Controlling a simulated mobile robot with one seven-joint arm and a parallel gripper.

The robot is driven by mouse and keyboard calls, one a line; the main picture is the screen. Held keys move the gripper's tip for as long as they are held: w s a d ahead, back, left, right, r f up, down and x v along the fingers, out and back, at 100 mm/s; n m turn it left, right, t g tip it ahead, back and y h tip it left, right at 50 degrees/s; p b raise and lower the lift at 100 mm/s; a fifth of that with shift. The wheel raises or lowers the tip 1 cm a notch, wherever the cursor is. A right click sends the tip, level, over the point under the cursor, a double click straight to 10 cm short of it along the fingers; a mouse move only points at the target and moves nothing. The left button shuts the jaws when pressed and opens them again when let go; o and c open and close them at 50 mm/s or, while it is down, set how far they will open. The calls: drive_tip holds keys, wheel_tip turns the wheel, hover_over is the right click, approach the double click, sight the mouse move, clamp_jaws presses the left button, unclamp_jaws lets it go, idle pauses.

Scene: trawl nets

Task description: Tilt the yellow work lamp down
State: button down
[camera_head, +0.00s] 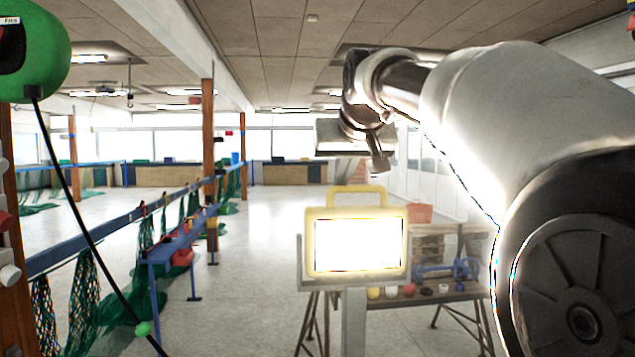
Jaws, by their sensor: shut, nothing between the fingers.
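The yellow work lamp (313,243) stands at the lower middle of the head view, with a yellow carrying handle on top. Its lit face glows bright white toward me. A grey bracket (301,270) holds it on a post (354,322). My gripper (380,165) is above the lamp, with a visible gap in the picture between it and the handle. Its fingers are shut and empty. How far it is from the lamp in depth is hard to tell.
A trestle table (455,293) with floats and a blue tool stands behind the lamp. A red basket (420,213) is behind it. Blue rails with green nets (90,255) run along the left. A green device (45,50) hangs at upper left. The floor between is clear.

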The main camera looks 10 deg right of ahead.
drive_tip(key=shift+s+f+b, duration=0.2)
drive_tip(key=shift+b, duration=0.4)
drive_tip(key=s+f+t+b, duration=0.6)
drive_tip(key=s+b, duration=0.3)
drive_tip(key=b, duration=1.7)
drive_tip(key=shift+s+f+t, duration=0.15)
drive_tip(key=shift+f+t, duration=0.25)
drive_tip(key=shift+f, duration=0.1)
wheel_tip(320, 180, up, 6)
drive_tip(key=f+p, duration=0.1)
drive_tip(key=p, duration=0.4)
drive_tip(key=s+f+b, duration=0.2)
drive_tip(key=s, duration=0.7)
drive_tip(key=shift+s, duration=0.35)
